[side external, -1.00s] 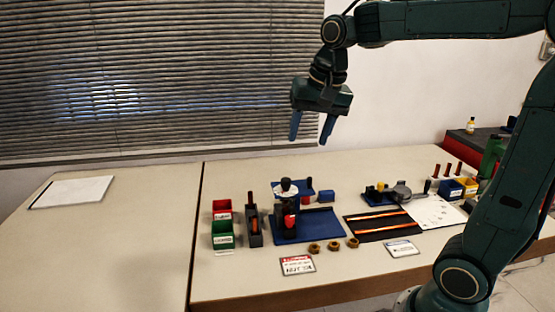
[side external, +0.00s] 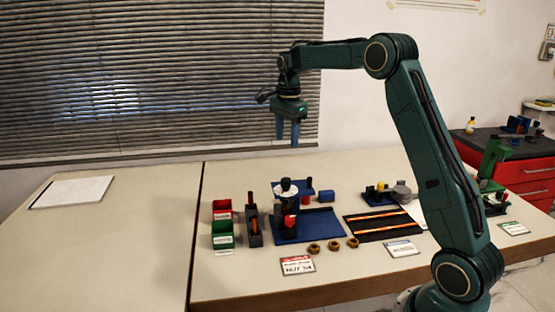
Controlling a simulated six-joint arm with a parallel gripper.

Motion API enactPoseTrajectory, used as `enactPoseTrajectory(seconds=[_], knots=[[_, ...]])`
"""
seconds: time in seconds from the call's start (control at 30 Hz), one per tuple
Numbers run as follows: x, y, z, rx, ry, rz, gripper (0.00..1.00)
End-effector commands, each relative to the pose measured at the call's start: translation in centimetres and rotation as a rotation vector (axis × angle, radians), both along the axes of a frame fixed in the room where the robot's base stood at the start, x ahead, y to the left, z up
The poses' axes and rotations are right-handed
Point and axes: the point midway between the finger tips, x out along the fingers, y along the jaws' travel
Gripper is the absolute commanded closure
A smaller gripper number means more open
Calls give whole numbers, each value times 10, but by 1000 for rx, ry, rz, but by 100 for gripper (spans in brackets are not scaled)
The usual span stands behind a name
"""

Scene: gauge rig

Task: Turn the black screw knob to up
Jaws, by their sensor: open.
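The gauge rig stands on a blue base plate (side external: 318,224) in the middle of the right-hand table. It has a dark upright post with a white disc (side external: 285,191) near its top and a red part lower down. A small black knob (side external: 286,181) sits on top, above the white disc. It looks like the black screw knob, but it is too small to tell which way it is turned. My gripper (side external: 288,140) is open and empty, with its blue fingers pointing down. It hangs well above the rig, touching nothing.
Red (side external: 222,208) and green (side external: 222,235) bins and a dark holder (side external: 254,226) stand left of the rig. Several brown nuts (side external: 333,246) lie in front. A black mat (side external: 383,226) with orange strips lies to the right. The left table is mostly clear.

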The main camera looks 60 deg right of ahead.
Motion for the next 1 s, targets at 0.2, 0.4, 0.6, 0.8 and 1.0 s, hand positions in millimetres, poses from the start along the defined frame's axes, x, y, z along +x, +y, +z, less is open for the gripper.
enactPoseTrajectory(seconds=[0.2, 0.4, 0.6, 0.8, 1.0], knots=[[7, -13, -12, 8, 14, -73, 49], [7, -13, -13, 8, 15, -76, 49], [7, -13, -21, 10, 18, -75, 49], [7, -13, -41, 10, 19, -74, 49], [7, -13, -70, 9, 19, -73, 49]])
